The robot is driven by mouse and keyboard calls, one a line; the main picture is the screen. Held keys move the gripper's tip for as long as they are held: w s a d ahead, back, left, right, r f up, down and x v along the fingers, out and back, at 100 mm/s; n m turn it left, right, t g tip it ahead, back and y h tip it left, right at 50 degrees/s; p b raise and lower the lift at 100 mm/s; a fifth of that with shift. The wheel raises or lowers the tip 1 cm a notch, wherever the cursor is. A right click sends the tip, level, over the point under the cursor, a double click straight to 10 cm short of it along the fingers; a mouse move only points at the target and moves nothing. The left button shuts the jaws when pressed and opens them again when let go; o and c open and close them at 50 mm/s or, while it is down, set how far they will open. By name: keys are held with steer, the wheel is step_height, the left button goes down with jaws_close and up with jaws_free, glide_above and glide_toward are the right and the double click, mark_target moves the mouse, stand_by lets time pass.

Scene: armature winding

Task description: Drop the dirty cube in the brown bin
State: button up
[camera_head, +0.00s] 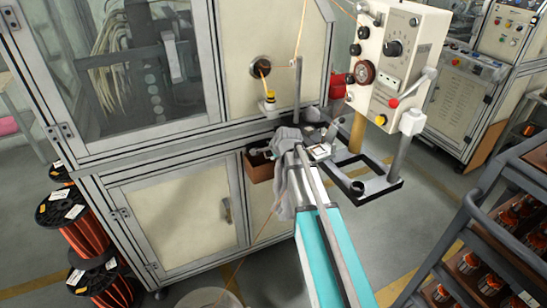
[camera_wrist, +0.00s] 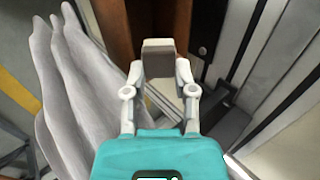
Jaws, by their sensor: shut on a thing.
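My gripper (camera_wrist: 158,68) is shut on a dark grey-brown cube (camera_wrist: 158,60), held between its two pale fingers in the wrist view. The brown bin (camera_head: 259,169) stands against the front of the machine cabinet in the head view, left of the grey cloth. Brown walls, seemingly the bin (camera_wrist: 117,25), show beyond the cube at the top of the wrist view. I cannot tell the cube's height over them. In the head view my fingers and the cube cannot be made out clearly.
Grey cloth (camera_head: 289,170) hangs close beside my arm; it also fills the left of the wrist view (camera_wrist: 70,105). A black stand frame (camera_head: 372,188) is to the right. Copper wire spools (camera_head: 88,232) stand at left, a dark shelf rack (camera_head: 505,205) at right.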

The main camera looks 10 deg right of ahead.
steer(key=shift+w+a+f, duration=0.1)
steer(key=shift+w+a, duration=0.05)
steer(key=shift+w, duration=0.45)
steer(key=shift+w+a+f, duration=0.1)
steer(key=shift+w, duration=0.45)
steer(key=shift+r, duration=0.1)
steer(key=o, duration=0.7)
steer(key=shift+o, duration=0.2)
steer(key=s+a+n+g+p, duration=0.1)
steer(key=s+n+g, duration=0.3)
steer(key=s, duration=1.1)
steer(key=s+a+f+n+g+h+p, duration=0.1)
steer(key=s+a+n+g, duration=0.1)
steer(key=s+n, duration=0.9)
steer(key=s+g, duration=0.1)
steer(key=s, duration=0.3)
steer(key=shift+a+f+n+g+h+p, duration=0.2)
steer(key=shift+f+n+g+h+p, duration=0.1)
steer(key=shift+g+p, duration=0.1)
